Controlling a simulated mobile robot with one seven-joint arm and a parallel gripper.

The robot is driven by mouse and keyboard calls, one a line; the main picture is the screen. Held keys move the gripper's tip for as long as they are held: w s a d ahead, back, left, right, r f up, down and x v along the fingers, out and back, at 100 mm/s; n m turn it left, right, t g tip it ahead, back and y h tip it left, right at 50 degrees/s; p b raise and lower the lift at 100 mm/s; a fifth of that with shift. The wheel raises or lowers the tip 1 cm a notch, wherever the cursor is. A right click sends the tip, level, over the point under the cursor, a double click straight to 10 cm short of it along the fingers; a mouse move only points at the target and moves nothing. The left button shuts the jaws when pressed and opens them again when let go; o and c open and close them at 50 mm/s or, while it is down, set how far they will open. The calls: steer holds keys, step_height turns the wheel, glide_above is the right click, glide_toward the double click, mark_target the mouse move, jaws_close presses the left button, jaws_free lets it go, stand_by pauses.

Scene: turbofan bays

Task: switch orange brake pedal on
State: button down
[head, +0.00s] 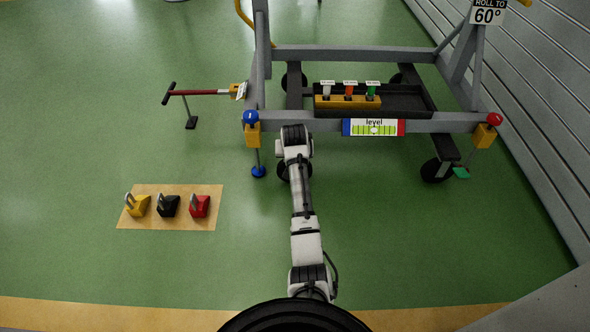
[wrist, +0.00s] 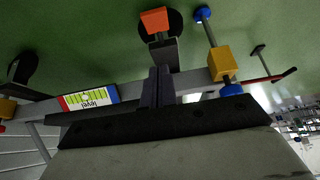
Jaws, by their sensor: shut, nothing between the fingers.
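The orange brake pedal (wrist: 154,20) shows at the top of the wrist view, on a grey bracket beside a dark caster wheel (wrist: 175,24). In the head view my arm hides the pedal, and only part of that wheel (head: 281,171) shows. My gripper (wrist: 160,70) is shut and empty. In the wrist view its fingertips lie just below the pedal's bracket in the picture, with a visible gap to the orange plate. I cannot tell how far apart they are in depth. In the head view my wrist covers the gripper. Whether the pedal is up or down is unclear.
The cart's front beam (head: 341,127) carries a level sign (head: 374,127). A blue-knobbed jack (head: 251,130) stands left of my arm, a red-knobbed one (head: 487,131) at right. Yellow, black and red chocks lie on a mat (head: 210,190).

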steer(key=b+x, duration=0.3)
steer(key=x, duration=0.6)
steer(key=shift+f, duration=0.15)
step_height(320, 180, down, 3)
steer(key=shift+s+f+b, duration=0.15)
steer(key=shift+f+b, duration=0.05)
steer(key=shift+b, duration=0.55)
steer(key=shift+s+f, duration=0.15)
steer(key=shift+f, duration=0.25)
steer(key=shift+s+f, duration=0.2)
steer(key=shift+f, duration=0.15)
steer(key=shift+s+f, duration=0.1)
steer(key=shift+s+f+p, duration=0.25)
steer(key=shift+f, duration=0.3)
steer(key=shift+s+f+p, duration=0.2)
steer(key=shift+f, duration=0.35)
steer(key=shift+s+f+b, duration=0.15)
steer(key=shift+f+b, duration=0.2)
steer(key=shift+f, duration=1.1)
